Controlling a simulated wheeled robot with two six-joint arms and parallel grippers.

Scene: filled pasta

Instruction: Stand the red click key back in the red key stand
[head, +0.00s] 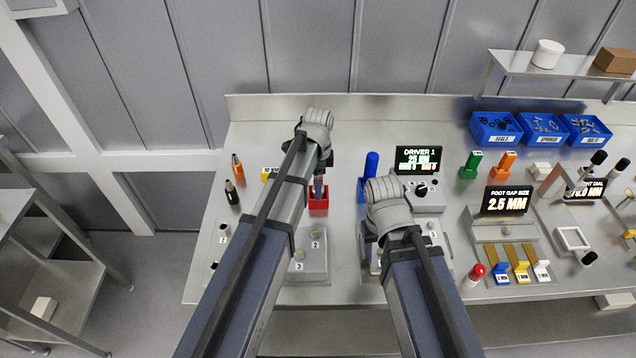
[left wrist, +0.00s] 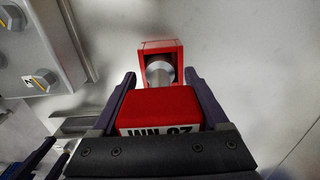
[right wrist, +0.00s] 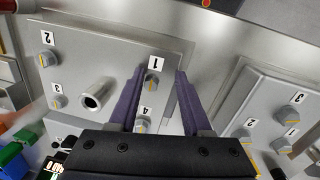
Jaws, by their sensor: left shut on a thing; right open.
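The red click key (left wrist: 160,105) has a red block handle with a white label, only partly readable, and a grey metal shaft. My left gripper (left wrist: 161,76) is shut on its handle. The red key stand (left wrist: 160,46) is just beyond, and the shaft end overlaps its opening; I cannot tell how deep it sits. In the head view the stand (head: 318,208) is on the bench below my left gripper (head: 319,186), and my arm partly hides the key. My right gripper (right wrist: 160,74) is open and empty above a panel of numbered knobs.
The knob panel (right wrist: 115,45) has a metal tube (right wrist: 97,93) standing up. Green (head: 471,164) and orange (head: 504,162) keys stand further right. Black and orange tools are at left.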

